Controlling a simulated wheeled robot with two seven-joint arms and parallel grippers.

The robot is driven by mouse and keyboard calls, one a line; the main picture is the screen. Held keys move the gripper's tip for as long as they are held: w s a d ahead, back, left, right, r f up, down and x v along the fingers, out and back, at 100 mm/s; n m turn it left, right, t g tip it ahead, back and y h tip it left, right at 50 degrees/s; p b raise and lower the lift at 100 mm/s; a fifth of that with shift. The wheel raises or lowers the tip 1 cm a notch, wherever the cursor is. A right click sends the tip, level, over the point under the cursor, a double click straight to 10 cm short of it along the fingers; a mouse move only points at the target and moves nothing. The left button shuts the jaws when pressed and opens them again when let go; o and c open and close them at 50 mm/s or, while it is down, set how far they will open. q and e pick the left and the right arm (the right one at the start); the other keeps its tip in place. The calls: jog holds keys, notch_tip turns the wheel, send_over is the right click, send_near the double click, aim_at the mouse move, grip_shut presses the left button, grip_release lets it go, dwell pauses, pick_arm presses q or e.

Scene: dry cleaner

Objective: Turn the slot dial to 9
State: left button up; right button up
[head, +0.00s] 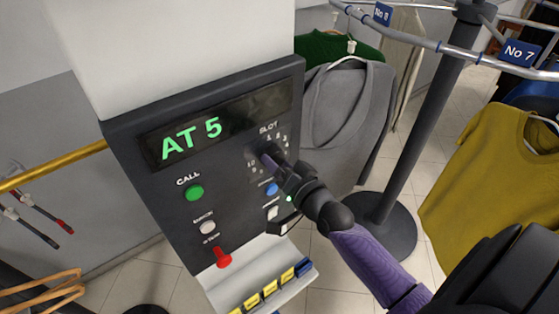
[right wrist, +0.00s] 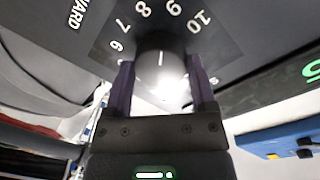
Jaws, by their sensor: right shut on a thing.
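The slot dial (right wrist: 161,72) is a round dark knob with a white pointer line, on the dark control panel (head: 165,215). In the right wrist view its pointer aims up, between the printed 8 and 9. My right gripper (head: 268,155) reaches the panel under the word SLOT, and its fingers hide most of the dial in the head view. In the right wrist view the gripper (right wrist: 161,88) is shut on the dial, one purple finger on each side. The green display (head: 191,138) reads AT 5. My left gripper is not in view.
The panel also bears a green CALL button (head: 194,193), a white button (head: 207,227), a red stop knob (head: 223,257) and a blue button (head: 271,188). Garments hang on a rail (head: 420,40) at right, by a dark post (head: 408,140).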

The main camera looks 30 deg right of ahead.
jog(key=shift+r+m, duration=0.1)
jog(key=shift+m, duration=0.5)
jog(key=o, duration=1.2)
jog(key=s, duration=0.9)
jog(key=shift+s+d+r+b, duration=0.2)
jog(key=shift+s+r+b, duration=0.1)
jog(key=shift+s, duration=0.1)
